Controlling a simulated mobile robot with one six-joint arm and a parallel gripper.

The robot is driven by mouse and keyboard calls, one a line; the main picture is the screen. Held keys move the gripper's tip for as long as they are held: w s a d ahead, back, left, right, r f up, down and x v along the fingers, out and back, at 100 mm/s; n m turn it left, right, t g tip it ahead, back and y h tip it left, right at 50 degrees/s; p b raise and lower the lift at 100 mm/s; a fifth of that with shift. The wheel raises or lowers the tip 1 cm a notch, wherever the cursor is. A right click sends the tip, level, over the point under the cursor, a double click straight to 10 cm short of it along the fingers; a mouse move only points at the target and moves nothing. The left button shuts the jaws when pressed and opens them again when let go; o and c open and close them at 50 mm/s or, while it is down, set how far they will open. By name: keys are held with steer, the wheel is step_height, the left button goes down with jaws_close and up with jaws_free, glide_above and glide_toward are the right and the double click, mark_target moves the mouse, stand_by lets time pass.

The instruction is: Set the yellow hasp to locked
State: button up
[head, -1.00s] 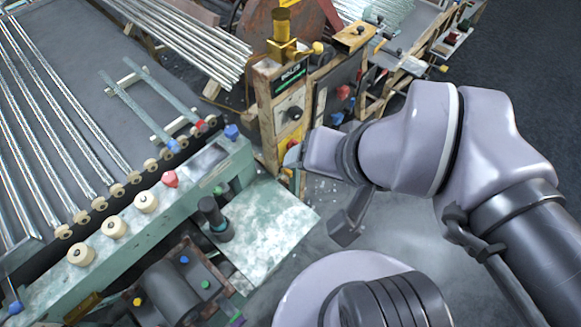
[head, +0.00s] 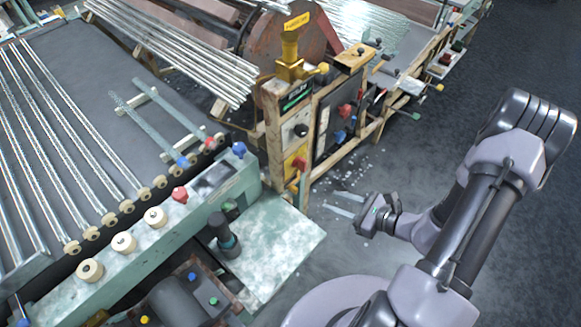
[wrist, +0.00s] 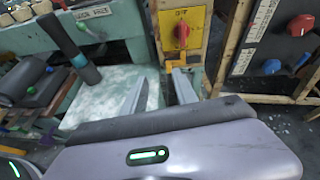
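A yellow plate with a red knob (head: 299,163) is on the front of the wooden-framed cabinet; it also shows in the wrist view (wrist: 181,32), with small lettering above the knob. A yellow fitting (head: 290,68) stands on top of the cabinet, and a yellow-topped block (head: 355,57) with a dark knob sits to its right. I cannot tell for sure which of these is the hasp. My gripper (head: 342,204) is open and empty, in front of the cabinet and apart from it. In the wrist view its two fingers (wrist: 159,92) are spread below the yellow plate.
A pale green bench (head: 275,245) with a dark upright cylinder (head: 222,235) stands left of my gripper. A dark panel with red and blue knobs (head: 345,111) is right of the plate. The floor at right is open.

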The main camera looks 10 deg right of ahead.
mark_target(297, 190)
steer(key=w+a+f+b, duration=0.1)
steer(key=w+a+f, duration=0.1)
steer(key=w+f, duration=0.1)
steer(key=w+a+f+m+b, duration=0.1)
steer(key=w+a+f+b, duration=0.1)
steer(key=w+a+f, duration=0.1)
steer(key=w+a+f+m+h+b, duration=0.1)
steer(key=w+a+f, duration=0.2)
steer(key=w, duration=0.2)
steer(key=shift+w+f+t+b, duration=0.15)
steer(key=shift+f+t+b, duration=0.25)
steer(key=shift+w+a, duration=0.2)
steer(key=shift+w, duration=0.2)
steer(key=shift+c, duration=0.2)
jaws_close()
stand_by(0.4)
